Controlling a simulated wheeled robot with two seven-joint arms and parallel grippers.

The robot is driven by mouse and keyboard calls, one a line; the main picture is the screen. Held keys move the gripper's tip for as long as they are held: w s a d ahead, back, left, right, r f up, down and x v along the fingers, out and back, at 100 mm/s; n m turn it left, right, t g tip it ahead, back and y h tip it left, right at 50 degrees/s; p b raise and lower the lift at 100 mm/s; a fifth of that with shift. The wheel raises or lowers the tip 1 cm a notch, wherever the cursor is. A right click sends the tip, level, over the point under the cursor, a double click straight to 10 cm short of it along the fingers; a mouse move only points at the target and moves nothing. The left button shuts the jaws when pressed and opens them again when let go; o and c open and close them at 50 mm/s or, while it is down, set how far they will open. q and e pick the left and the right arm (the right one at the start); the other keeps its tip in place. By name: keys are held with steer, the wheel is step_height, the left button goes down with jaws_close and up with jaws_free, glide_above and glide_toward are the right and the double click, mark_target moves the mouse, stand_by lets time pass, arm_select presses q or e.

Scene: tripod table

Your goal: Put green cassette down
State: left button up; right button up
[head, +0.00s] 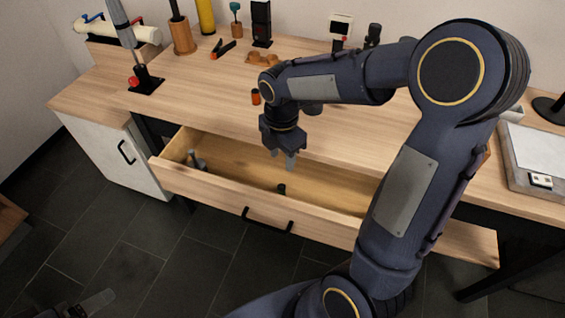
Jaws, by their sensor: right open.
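My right gripper (283,160) points down over the open drawer (215,187), its fingertips apart and nothing seen between them. A small dark object (282,189) lies in the drawer just below the fingertips; its colour is too dark to tell whether it is the green cassette. No other clearly green cassette shows. A grey object (196,161) stands at the drawer's left end. Part of my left gripper (98,302) shows low at the left edge of the view, away from the table; its jaws are not clear.
A grey tray-like device (535,160) sits at the right. My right arm hides much of the table's right half.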

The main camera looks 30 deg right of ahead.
steer(key=s+a+r+m+t+y, duration=0.2)
steer(key=s+r+m, duration=0.1)
steer(key=s+m, duration=0.5)
steer(key=s+a+r+m+t+y, duration=0.1)
steer(key=s+a+r+m+t, duration=0.1)
steer(key=s+m, duration=0.7)
steer(key=r+m+t, duration=0.1)
steer(key=m, duration=0.4)
steer(key=shift+a+r+t+y, duration=0.2)
steer(key=shift+t+y, duration=0.1)
steer(key=shift+y, duration=0.1)
step_height(320, 180, up, 12)
steer(key=p, duration=1.2)
steer(key=shift+r, duration=0.1)
steer(key=shift+c, duration=0.2)
